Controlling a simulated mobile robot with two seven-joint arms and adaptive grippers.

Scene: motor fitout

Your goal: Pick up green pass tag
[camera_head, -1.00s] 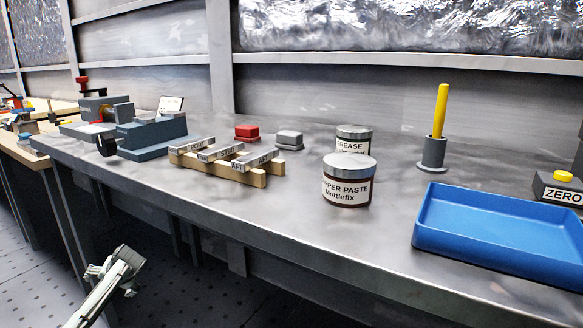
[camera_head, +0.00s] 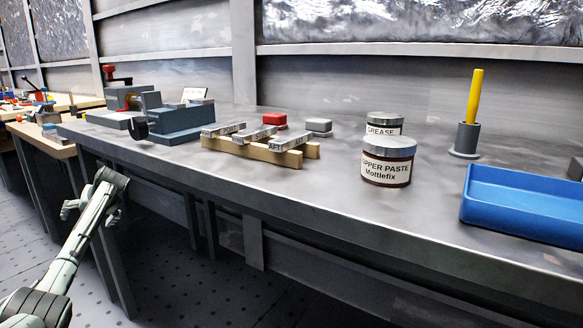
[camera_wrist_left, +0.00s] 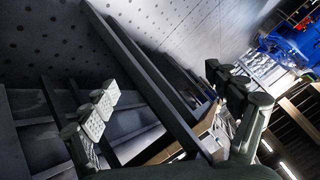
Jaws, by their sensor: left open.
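I cannot make out a green pass tag in either view. My left gripper (camera_head: 88,196) is in front of the long metal bench (camera_head: 330,213), near its left end and over the floor side. In the left wrist view its two fingers (camera_wrist_left: 165,104) stand wide apart with nothing between them. That view shows dark bench framing and dotted floor behind the fingers. My right gripper is not in view.

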